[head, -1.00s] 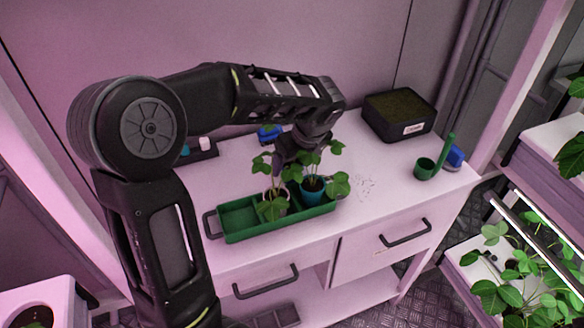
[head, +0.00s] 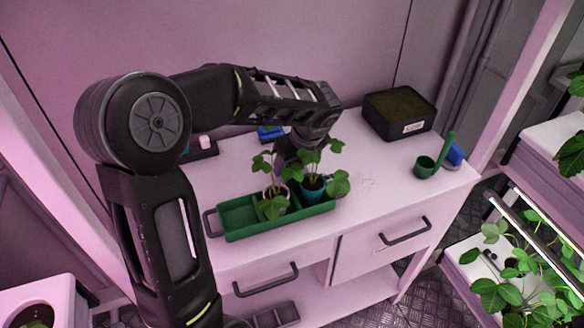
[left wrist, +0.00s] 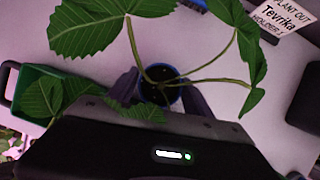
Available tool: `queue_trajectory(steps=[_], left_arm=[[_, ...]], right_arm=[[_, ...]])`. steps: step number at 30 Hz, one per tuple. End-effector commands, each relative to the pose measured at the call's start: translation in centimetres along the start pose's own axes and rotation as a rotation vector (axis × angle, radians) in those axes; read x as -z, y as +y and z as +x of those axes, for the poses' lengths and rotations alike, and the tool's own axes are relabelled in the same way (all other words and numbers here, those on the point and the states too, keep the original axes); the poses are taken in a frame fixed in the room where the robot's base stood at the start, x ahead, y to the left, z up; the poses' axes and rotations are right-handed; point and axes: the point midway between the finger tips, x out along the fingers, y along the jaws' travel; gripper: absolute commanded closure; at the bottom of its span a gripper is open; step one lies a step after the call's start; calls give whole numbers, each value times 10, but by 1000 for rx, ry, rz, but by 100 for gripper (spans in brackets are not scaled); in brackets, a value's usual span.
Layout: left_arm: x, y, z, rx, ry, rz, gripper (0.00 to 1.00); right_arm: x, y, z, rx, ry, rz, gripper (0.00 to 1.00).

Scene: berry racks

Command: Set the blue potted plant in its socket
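The blue potted plant (head: 312,189) has a small blue pot and broad green leaves. It is upright at the right part of the green tray (head: 230,219); I cannot tell whether its base rests in the tray or is just clear of it. My left gripper (head: 292,160) reaches down from behind, partly hidden by leaves. In the left wrist view, its dark fingers lie against both sides of the blue pot (left wrist: 158,90), with no visible gap. The tray (left wrist: 18,88) shows at the left there. I cannot make out an empty socket. My right gripper is not in view.
A second plant (head: 272,207) stands in the tray beside the blue one. A dark labelled soil box (head: 399,113) is at the back right. A green cup (head: 425,167) and blue item (head: 454,155) are at the right edge. The white tabletop (head: 390,185) has free room.

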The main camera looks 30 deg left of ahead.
Motion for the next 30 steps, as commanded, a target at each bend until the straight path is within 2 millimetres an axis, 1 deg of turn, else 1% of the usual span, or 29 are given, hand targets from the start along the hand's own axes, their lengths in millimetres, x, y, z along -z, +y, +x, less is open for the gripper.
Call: queue_trajectory(steps=[1,18,19,20,21,26,30], left_arm=[[0,0,0,0,0,0,46],[0,0,0,0,0,0,92],[0,0,0,0,0,0,92],[0,0,0,0,0,0,98],[0,0,0,0,0,0,99],[-1,0,-2,1,-1,0,99],[-6,-1,-12,3,-3,-3,99]], right_arm=[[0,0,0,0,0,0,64],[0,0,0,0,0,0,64],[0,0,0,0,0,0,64],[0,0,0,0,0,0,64],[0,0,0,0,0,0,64],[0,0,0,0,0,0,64],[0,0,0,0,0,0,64]])
